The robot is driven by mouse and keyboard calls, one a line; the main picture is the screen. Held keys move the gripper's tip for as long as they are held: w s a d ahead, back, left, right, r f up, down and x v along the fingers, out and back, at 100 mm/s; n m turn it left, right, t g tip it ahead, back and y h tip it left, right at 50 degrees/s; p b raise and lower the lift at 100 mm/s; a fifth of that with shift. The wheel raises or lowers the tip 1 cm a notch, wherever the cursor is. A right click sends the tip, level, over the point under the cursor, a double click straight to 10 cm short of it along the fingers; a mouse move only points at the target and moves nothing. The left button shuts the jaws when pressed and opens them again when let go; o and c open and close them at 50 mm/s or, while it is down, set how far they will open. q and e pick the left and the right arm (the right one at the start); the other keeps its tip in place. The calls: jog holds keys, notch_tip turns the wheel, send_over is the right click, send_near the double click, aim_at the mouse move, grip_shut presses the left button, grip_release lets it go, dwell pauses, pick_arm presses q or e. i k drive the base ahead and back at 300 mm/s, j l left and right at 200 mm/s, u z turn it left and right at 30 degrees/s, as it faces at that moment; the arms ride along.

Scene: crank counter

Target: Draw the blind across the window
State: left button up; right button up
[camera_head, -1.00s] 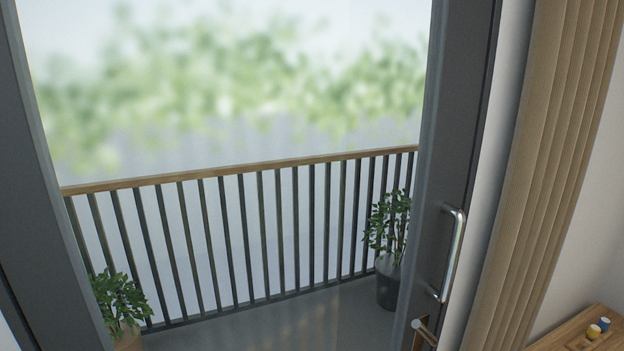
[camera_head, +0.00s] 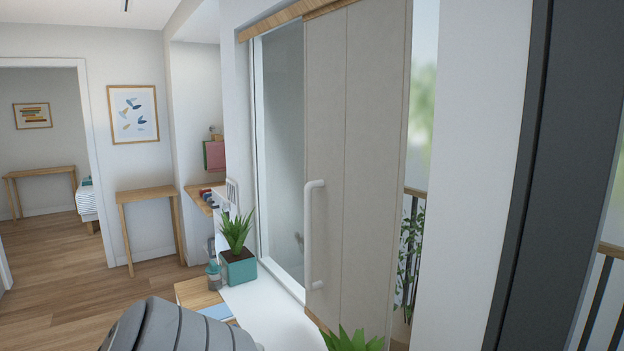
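The blind (camera_head: 371,165) is a tall beige panel hanging from a wooden rail (camera_head: 285,18). A white upright bar handle (camera_head: 309,240) is on its left edge. The blind covers the middle and right part of the window; the glass (camera_head: 279,140) to its left is uncovered, and a strip with greenery shows at its right. Neither gripper is in view. A rounded grey part of my own body shows at the bottom left, clear of the blind.
A white sill (camera_head: 262,312) below the window holds a plant in a teal pot (camera_head: 239,268). Another plant (camera_head: 352,341) stands at the bottom, near the blind's lower end. A wooden table (camera_head: 148,196) stands farther back. Open wooden floor lies at left.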

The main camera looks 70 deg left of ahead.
aim_at(358, 53)
jog(key=u, duration=2.1)
